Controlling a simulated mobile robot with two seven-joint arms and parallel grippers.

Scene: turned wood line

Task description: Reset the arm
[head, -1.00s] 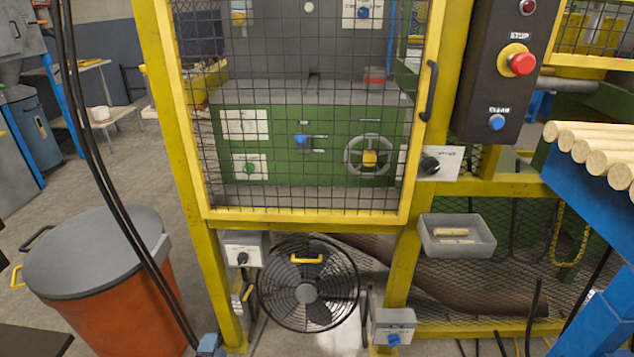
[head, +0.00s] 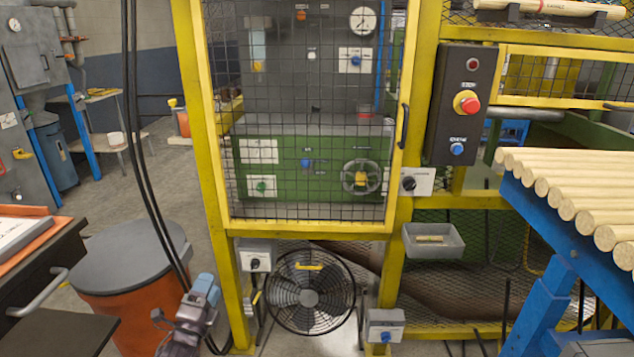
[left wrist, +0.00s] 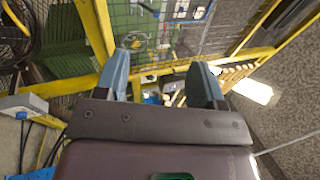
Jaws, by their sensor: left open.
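My left gripper (head: 207,285) shows low in the head view, left of centre, in front of the yellow guard post. Its fingers are blue. In the left wrist view the two blue fingers (left wrist: 161,78) stand wide apart with nothing held between them. The green and yellow guarded machine shows beyond them, apart from the fingers. My right gripper is in neither view.
A yellow mesh guard door (head: 310,228) fronts a green machine (head: 285,185). A control box (head: 462,105) with a red stop button is at its right. A lidded orange bin (head: 125,290) stands left. Round wooden rods (head: 560,190) lie on a blue stand (head: 545,235).

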